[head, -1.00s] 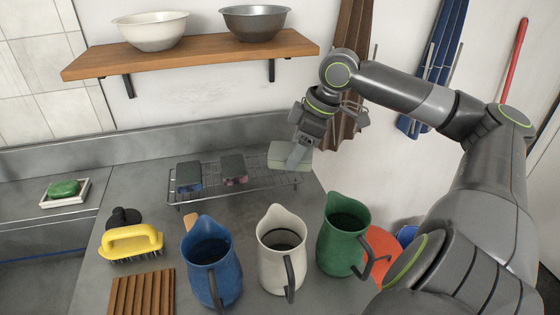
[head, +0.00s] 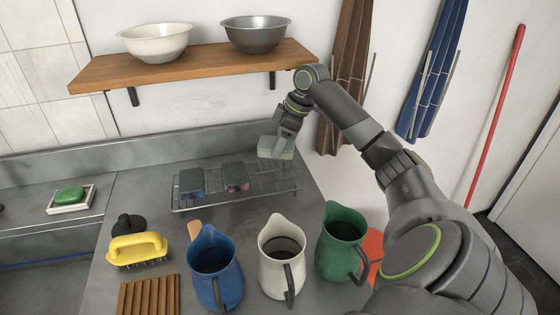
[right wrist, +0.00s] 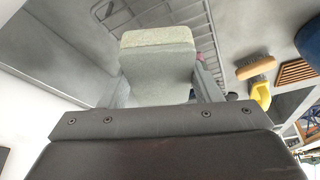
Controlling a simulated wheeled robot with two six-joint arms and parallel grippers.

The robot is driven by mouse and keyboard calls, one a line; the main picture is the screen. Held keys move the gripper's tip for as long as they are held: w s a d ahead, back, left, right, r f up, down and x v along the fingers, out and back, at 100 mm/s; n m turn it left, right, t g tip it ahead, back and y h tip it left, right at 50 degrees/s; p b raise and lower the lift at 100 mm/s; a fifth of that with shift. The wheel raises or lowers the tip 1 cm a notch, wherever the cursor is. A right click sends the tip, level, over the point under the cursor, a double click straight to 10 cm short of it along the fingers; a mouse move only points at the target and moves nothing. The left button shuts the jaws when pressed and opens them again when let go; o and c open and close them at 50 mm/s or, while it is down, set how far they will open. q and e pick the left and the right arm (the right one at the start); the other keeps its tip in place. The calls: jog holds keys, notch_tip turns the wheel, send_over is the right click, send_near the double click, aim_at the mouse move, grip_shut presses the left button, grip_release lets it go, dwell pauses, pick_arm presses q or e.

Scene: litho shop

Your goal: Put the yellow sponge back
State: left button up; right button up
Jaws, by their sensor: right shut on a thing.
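My right gripper (head: 284,142) is shut on a pale yellow-green sponge (head: 270,153) with a greyer layer on it. In the right wrist view the sponge (right wrist: 157,60) sits between the two fingers (right wrist: 160,88), with wire rack bars beyond it. The gripper and sponge are at the back right part of the wire rack (head: 238,203); I cannot tell whether the sponge touches it. Two dark-topped sponges sit on the rack, one with blue (head: 191,182) and one with reddish sides (head: 236,176). My left gripper is not in view.
A blue jug (head: 214,275), a white jug (head: 279,265) and a green jug (head: 340,248) stand in front of the rack. A yellow-handled brush (head: 137,249) and slatted wood (head: 150,297) lie left. A shelf (head: 195,67) with two bowls hangs above.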

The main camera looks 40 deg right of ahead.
notch_tip(320, 180, down, 7)
jog(key=shift+r+p, duration=0.2)
jog(key=shift+p, duration=0.15)
jog(key=shift+f+p, duration=0.3)
jog(key=shift+f, duration=0.05)
jog(key=shift+w+d+f, duration=0.15)
jog(key=shift+d+f, duration=0.05)
jog(key=shift+f, duration=0.15)
jog(key=o, duration=0.9)
jog(key=shift+f, duration=0.1)
jog(key=shift+o, duration=0.2)
